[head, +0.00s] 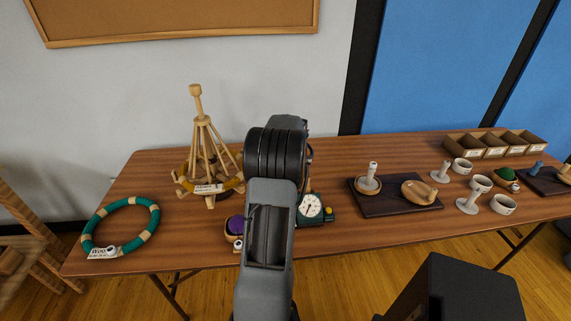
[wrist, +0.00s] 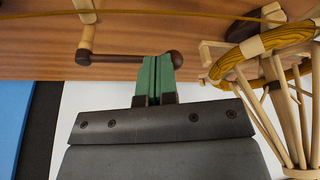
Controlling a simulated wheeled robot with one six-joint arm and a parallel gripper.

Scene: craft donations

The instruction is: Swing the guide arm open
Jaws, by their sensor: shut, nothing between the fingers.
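In the wrist view my gripper (wrist: 157,62) has green fingertips pressed together with nothing between them. A dark brown rod (wrist: 118,58) with a round knob (wrist: 176,58) lies across the view by the fingertips; it looks like the guide arm. Its left end meets a pale wooden piece (wrist: 86,36). The fingers overlap the rod between its middle and the knob; I cannot tell if they touch it. In the head view my own arm hides the gripper and the rod.
A wooden yarn swift (head: 204,150) stands left of my arm, close to the gripper's right in the wrist view (wrist: 265,42). A purple ball (head: 237,225) and a dial scale (head: 311,206) sit by my arm. A green ring (head: 97,217) lies left; a dark board (head: 383,208) lies right.

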